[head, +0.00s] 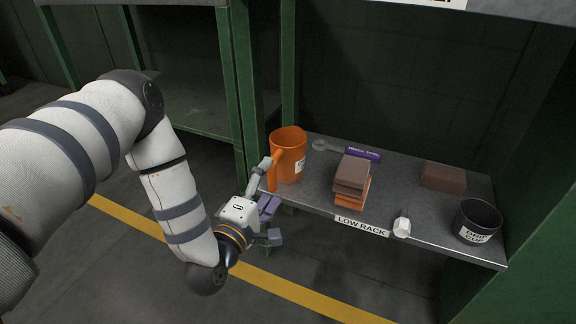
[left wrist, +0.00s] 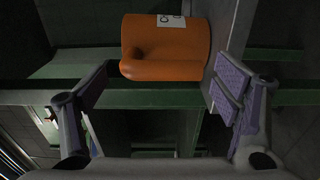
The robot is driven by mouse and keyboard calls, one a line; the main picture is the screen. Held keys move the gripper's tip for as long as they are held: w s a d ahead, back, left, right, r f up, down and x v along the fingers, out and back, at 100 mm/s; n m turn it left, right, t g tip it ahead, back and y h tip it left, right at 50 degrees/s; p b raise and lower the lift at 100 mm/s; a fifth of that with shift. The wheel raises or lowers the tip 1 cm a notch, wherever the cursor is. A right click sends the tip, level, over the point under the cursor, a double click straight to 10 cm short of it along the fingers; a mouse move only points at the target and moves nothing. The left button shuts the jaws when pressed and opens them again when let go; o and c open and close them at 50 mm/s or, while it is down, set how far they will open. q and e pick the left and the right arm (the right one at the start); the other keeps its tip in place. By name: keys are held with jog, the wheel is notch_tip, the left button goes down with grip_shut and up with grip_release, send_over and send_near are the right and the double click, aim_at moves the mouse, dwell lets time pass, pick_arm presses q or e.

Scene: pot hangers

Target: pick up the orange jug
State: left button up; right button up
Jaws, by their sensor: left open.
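The orange jug (head: 288,158) stands upright at the left end of the low rack, with its handle towards my left gripper and a pale label on its side. My left gripper (head: 269,222) is open and empty, low in front of the rack's left end and apart from the jug. In the left wrist view the jug (left wrist: 165,45) shows at the top, ahead of the gap between the spread fingers (left wrist: 163,90). Part of its label is cut off there. My right gripper is not in view.
The low rack (head: 318,192) also holds a purple-handled wrench (head: 362,154), stacked brown and orange blocks (head: 352,175), a white-tipped item (head: 402,226), a brown brick (head: 443,178) and a black drip cup (head: 478,222). A green post (head: 236,90) rises left of the jug.

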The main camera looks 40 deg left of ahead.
aim_at(274, 158)
pick_arm(q)
jog(key=b+x, duration=0.1)
jog(key=x, duration=0.4)
jog(key=shift+w+b, duration=0.35)
jog(key=shift+b, duration=0.05)
jog(key=shift+r, duration=0.1)
jog(key=c, duration=1.2)
jog(key=shift+o, duration=0.2)
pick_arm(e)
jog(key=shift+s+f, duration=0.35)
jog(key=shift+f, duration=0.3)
pick_arm(q)
notch_tip(274, 158, up, 4)
jog(key=shift+r+p, duration=0.1)
jog(key=shift+p, duration=0.9)
jog(key=s+d+r+p, duration=0.6)
jog(key=s+d+r, duration=0.2)
jog(key=s, duration=0.3)
jog(key=shift+d+r, duration=0.3)
jog(key=shift+r, duration=0.25)
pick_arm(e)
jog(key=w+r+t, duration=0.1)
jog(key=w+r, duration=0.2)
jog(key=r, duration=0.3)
